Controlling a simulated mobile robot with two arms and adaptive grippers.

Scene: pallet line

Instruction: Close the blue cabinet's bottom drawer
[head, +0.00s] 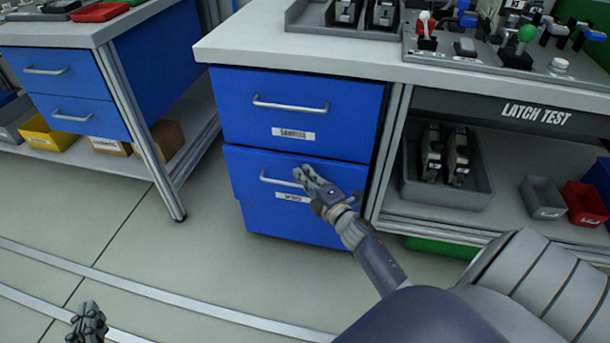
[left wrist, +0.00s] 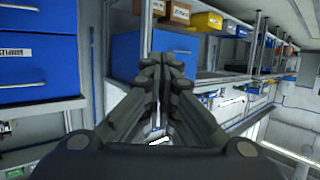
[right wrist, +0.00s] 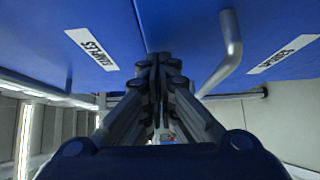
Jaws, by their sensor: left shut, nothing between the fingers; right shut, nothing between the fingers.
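The blue cabinet has a top drawer (head: 290,115) labelled SAMPLES and a bottom drawer (head: 265,215) with a silver bar handle (head: 275,181). The bottom drawer's front appears to stand slightly proud of the top one. My left gripper (head: 88,322) is shut and empty over the floor, away from the cabinet.
A grey worktop (head: 240,45) overhangs the cabinet. An open shelf (head: 430,220) with a grey bin (head: 415,190) and a red bin (head: 583,203) stands to the right. Another blue-drawer bench (head: 100,65) is at left. Floor in front is clear, with metal strips (head: 150,292).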

